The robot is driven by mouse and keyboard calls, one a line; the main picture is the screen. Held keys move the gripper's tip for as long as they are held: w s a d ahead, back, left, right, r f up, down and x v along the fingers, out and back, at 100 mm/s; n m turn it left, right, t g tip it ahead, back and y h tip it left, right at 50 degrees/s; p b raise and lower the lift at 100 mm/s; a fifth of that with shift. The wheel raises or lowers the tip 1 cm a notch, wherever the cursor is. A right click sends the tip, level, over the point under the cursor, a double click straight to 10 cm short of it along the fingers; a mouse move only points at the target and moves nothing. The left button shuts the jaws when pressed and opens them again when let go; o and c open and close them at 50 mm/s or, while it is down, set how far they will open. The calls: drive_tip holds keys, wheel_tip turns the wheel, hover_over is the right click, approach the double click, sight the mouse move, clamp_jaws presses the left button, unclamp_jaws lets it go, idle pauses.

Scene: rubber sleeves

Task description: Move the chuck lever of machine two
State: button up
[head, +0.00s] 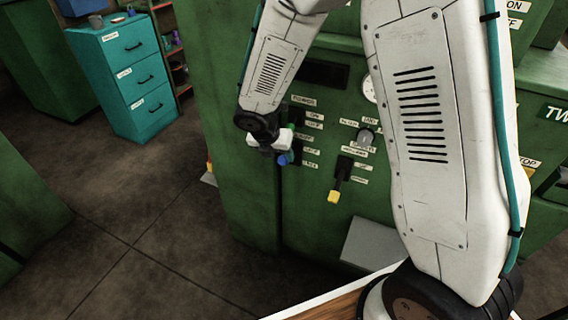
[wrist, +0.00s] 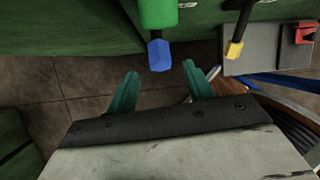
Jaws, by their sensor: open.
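One has a blue tip (head: 283,159), also in the wrist view (wrist: 158,56), below a green part. The other has a black shaft and a yellow tip (head: 333,197), to its right, also in the wrist view (wrist: 234,49). The small labels are too blurred to tell which lever is the chuck lever. My gripper (head: 268,146) is at the blue-tipped lever. In the wrist view its teal fingers (wrist: 160,70) are open, with the blue tip near the gap between their ends; contact cannot be told.
A grey box (head: 372,241) juts from the machine's lower front. A teal drawer cabinet (head: 125,75) stands at the back left. The floor (head: 130,215) at left is clear.

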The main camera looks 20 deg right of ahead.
sight(282, 160)
drive_tip(key=x, duration=0.6)
drive_tip(key=shift+d+f, duration=0.1)
drive_tip(key=shift+f, duration=0.15)
clamp_jaws()
